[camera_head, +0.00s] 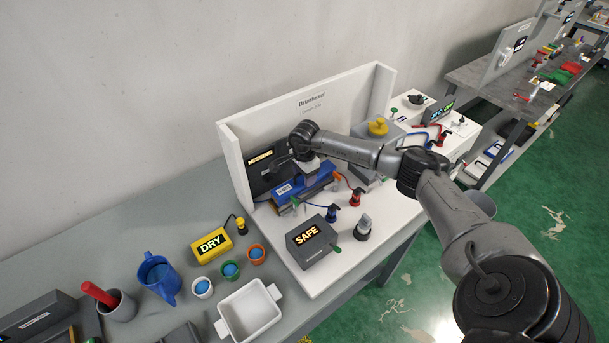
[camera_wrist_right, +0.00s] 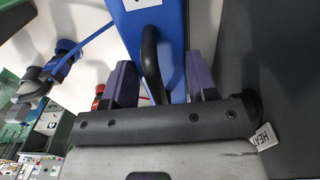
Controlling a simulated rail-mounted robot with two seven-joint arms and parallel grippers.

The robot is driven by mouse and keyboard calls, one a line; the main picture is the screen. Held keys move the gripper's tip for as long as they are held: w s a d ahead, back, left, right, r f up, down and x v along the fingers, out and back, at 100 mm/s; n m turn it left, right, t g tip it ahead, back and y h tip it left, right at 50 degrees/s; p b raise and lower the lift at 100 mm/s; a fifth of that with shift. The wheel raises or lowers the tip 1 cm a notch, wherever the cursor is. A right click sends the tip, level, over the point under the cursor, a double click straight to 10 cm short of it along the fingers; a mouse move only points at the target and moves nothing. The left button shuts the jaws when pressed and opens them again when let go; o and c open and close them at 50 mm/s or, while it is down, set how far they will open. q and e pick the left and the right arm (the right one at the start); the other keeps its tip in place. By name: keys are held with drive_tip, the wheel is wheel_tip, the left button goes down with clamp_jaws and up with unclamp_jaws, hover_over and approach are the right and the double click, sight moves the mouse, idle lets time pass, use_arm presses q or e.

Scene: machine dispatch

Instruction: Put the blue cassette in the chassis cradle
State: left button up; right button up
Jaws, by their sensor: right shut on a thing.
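The blue cassette (camera_head: 303,188) has a white label and is in my right gripper (camera_head: 309,168), in front of the dark unit (camera_head: 266,178) whose display reads MISSING. In the right wrist view the blue cassette (camera_wrist_right: 172,38) has a black loop handle (camera_wrist_right: 151,62). The fingers of the right gripper (camera_wrist_right: 162,84) are on either side of that handle. The chassis cradle is not clearly distinguishable; dark parts show around and under the cassette. I cannot tell whether the cassette touches them. My left gripper is not in view.
A white back panel (camera_head: 312,107) stands behind. In front are a grey SAFE box (camera_head: 312,245), blue and red plugs with cables, and a grey knob (camera_head: 363,228). A yellow DRY box (camera_head: 211,245), cups and a white tray (camera_head: 248,311) stand left.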

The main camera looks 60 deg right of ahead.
drive_tip(key=shift+f, duration=0.25)
drive_tip(key=shift+f+b, duration=0.55)
drive_tip(key=shift+b, duration=0.15)
drive_tip(key=shift+f+b, duration=0.3)
drive_tip(key=shift+f, duration=0.05)
idle(0.9)
drive_tip(key=shift+f+b, duration=0.3)
drive_tip(key=shift+b, duration=0.05)
drive_tip(key=o, duration=1.4)
drive_tip(key=shift+c, duration=0.2)
